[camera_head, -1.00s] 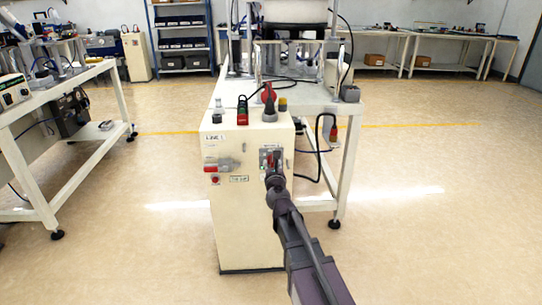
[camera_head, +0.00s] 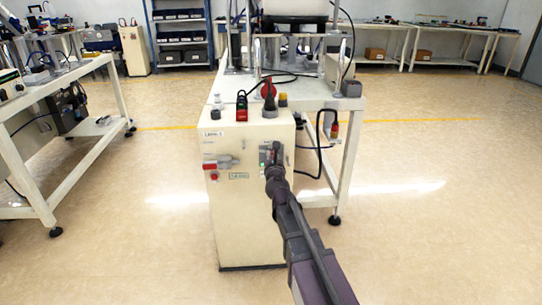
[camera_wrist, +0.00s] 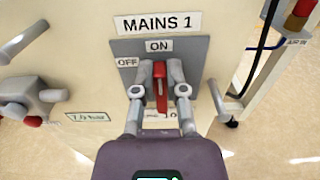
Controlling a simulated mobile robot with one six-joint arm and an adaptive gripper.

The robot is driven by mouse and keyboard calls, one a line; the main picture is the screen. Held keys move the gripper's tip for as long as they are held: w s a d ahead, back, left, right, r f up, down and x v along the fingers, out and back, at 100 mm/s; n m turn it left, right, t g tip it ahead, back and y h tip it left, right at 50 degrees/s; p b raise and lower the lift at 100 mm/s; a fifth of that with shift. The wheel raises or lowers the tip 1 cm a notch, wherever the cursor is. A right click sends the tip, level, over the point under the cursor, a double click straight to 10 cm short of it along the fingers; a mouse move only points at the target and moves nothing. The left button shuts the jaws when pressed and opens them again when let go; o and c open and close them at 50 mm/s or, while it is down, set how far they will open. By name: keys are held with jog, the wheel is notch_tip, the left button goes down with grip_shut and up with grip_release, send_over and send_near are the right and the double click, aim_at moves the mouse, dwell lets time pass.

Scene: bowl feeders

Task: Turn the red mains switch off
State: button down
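The red mains switch (camera_wrist: 160,84) is a red handle on a grey plate (camera_wrist: 195,48) under the label MAINS 1. It stands upright in the wrist view, pointing at the ON label (camera_wrist: 159,45). The OFF label (camera_wrist: 127,62) is to its upper left. My gripper (camera_wrist: 160,72) has one finger on each side of the handle. The fingertips look close against it, with no clear gap. In the head view my gripper (camera_head: 274,158) is at the front of the cream cabinet (camera_head: 236,225) and hides most of the switch.
A red-handled valve (camera_head: 220,163) sits left of the switch; it also shows in the wrist view (camera_wrist: 30,100). A white table (camera_head: 345,150) is behind, with a cable hanging to the right. The floor is open on both sides.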

aim_at(265, 155)
jog(key=shift+a+n, duration=0.15)
jog(key=shift+n, duration=0.15)
jog(key=n, duration=0.4)
jog(key=a+f+n+b, duration=0.1)
jog(key=n, duration=0.4)
jog(key=a+n, duration=0.1)
jog(key=n, duration=0.4)
jog(key=shift+w+f+b, duration=0.15)
jog(key=shift+f+b, duration=0.15)
jog(key=shift+b, duration=0.05)
jog(key=shift+f+n, duration=0.15)
jog(key=shift+n, duration=0.7)
jog(key=shift+f+n, duration=0.15)
jog(key=shift+n, duration=0.7)
jog(key=c, duration=0.7)
grip_release()
jog(key=shift+d, duration=0.1)
